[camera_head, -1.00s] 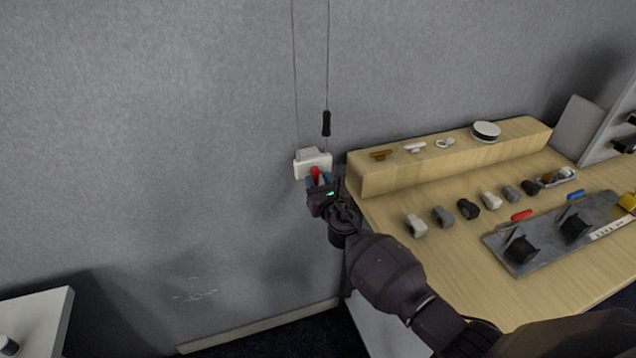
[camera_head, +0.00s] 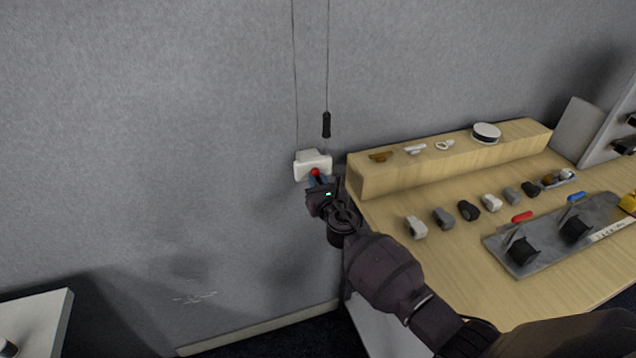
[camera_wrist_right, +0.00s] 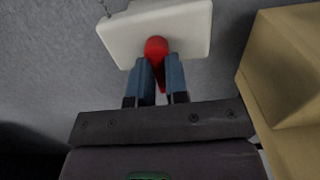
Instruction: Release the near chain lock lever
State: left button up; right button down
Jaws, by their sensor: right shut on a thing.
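A white chain lock box (camera_head: 311,160) is on the grey wall, with two thin chains running up from it. Its red lever (camera_head: 315,172) is at the front of the box. My right gripper (camera_head: 318,181) is at the box, with its fingers around the lever. In the right wrist view, the white box (camera_wrist_right: 185,30) is at the top, and the blue fingers of my right gripper (camera_wrist_right: 160,72) are shut on the red lever (camera_wrist_right: 156,47). The fingers hide part of the lever. My left gripper is not in view.
A black handle (camera_head: 326,124) hangs on the right chain above the box. A wooden table (camera_head: 440,270) with a raised ledge (camera_head: 440,168) stands close on the right, holding several small parts and a grey plate (camera_head: 550,240). The wall on the left is clear.

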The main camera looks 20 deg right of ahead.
jog(key=m+b, duration=0.1)
jog(key=m, duration=0.4)
jog(key=a+r+m, duration=0.1)
jog(key=m, duration=0.4)
jog(key=m+b, duration=0.1)
jog(key=m, duration=0.4)
jog(key=shift+a+r+m+b, duration=0.15)
jog(key=shift+a+m+b, duration=0.15)
jog(key=shift+a+m, duration=0.1)
dwell(0.4)
jog(key=c, duration=1.1)
grip_release()
jog(key=shift+s, duration=0.1)
